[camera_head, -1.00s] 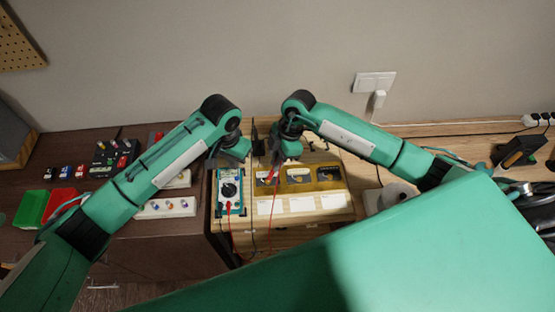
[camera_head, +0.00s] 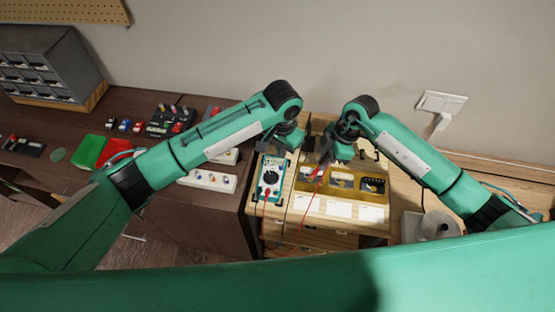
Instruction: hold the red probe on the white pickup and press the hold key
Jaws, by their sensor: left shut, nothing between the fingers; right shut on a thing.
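The teal multimeter (camera_head: 270,181) with a round dial lies on the light wooden bench top. Its small keys cannot be made out. My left gripper (camera_head: 266,143) is shut and empty, over the multimeter's far end. My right gripper (camera_head: 323,161) is shut on the red probe (camera_head: 318,173), over the left part of the yellow tray (camera_head: 342,193). Which one is the white pickup cannot be told, as the left compartment is partly covered by my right gripper. Whether the probe tip touches a pickup cannot be told.
Red and black leads hang from the multimeter over the bench front. White cards (camera_head: 339,210) lie before the tray. A white strip with knobs (camera_head: 208,180), a green bin (camera_head: 88,150) and a grey drawer cabinet (camera_head: 50,65) stand on the dark bench. A spool (camera_head: 438,225) is at right.

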